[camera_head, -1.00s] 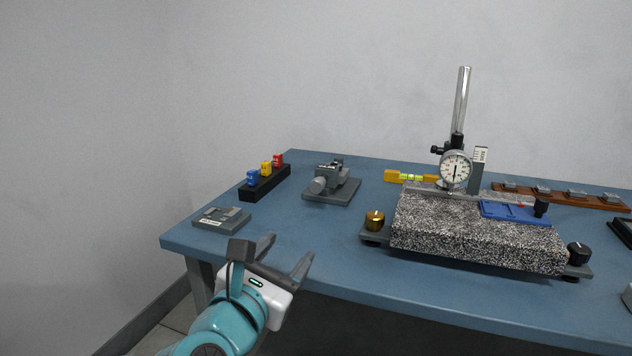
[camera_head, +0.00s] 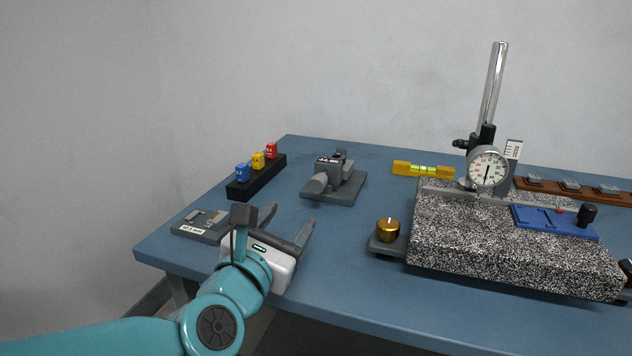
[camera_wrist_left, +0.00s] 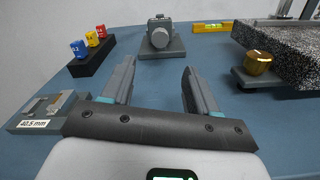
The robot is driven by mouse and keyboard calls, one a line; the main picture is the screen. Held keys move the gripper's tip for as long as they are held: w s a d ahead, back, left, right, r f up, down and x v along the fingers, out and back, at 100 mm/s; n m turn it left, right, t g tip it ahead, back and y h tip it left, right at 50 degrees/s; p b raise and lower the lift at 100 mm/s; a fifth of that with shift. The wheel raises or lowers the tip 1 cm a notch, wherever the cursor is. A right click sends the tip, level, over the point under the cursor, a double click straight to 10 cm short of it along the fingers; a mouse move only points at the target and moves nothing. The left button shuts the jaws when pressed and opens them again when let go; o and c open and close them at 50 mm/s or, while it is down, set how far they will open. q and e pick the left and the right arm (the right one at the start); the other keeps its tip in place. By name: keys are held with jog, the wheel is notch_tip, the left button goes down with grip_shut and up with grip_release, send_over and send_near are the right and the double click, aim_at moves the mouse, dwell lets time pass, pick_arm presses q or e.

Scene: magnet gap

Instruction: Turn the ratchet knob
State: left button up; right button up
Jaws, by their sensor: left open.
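A grey device (camera_head: 336,182) on a flat base stands at the back left of the blue table, with a thick round cylinder, likely the ratchet knob (camera_head: 316,184), at its near end. In the left wrist view the knob (camera_wrist_left: 158,40) faces the camera, beyond and between the fingers. My left gripper (camera_head: 290,216) is open and empty at the table's front edge, nearer than the device and apart from it. Its spread fingers also show in the left wrist view (camera_wrist_left: 158,68). My right gripper is out of view.
A grey block (camera_head: 203,226) labelled "40.5 mm" lies just left of my gripper. A black rack (camera_head: 257,178) holds blue, yellow and red pieces. Right are a brass knob (camera_head: 388,230), a speckled slab (camera_head: 500,240), a dial gauge (camera_head: 487,167) and a yellow level (camera_head: 423,169).

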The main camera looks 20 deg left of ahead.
aim_at(316, 186)
pick_arm(q)
jog(key=w, duration=1.4)
jog(key=shift+w+d, duration=0.1)
jog(key=shift+d, duration=0.15)
jog(key=c, duration=1)
